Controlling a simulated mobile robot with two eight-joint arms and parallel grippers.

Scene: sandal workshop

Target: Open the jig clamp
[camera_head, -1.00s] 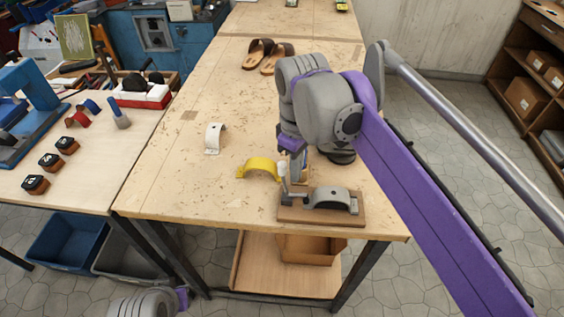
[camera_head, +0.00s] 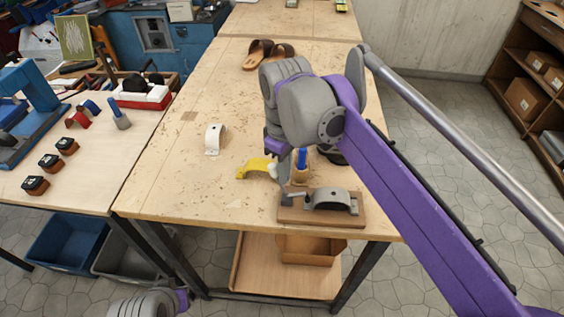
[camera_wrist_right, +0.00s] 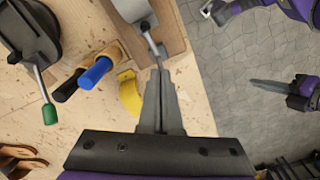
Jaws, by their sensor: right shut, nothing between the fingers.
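The jig clamp is a wooden block (camera_head: 350,218) with a grey metal arch (camera_head: 331,199) on it, at the near right edge of the bench. A grey lever (camera_head: 292,197) is at its left end. My right gripper (camera_head: 284,181) is shut and empty, pointing down just left of and above the jig. In the right wrist view the shut fingertips (camera_wrist_right: 160,74) sit close to the lever (camera_wrist_right: 153,38); whether they touch it I cannot tell.
A yellow strap (camera_head: 253,167) lies left of the jig, and a white strap (camera_head: 214,137) further left. A blue-handled tool (camera_head: 302,158) stands behind the jig. Brown sandals (camera_head: 258,53) lie at the back.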

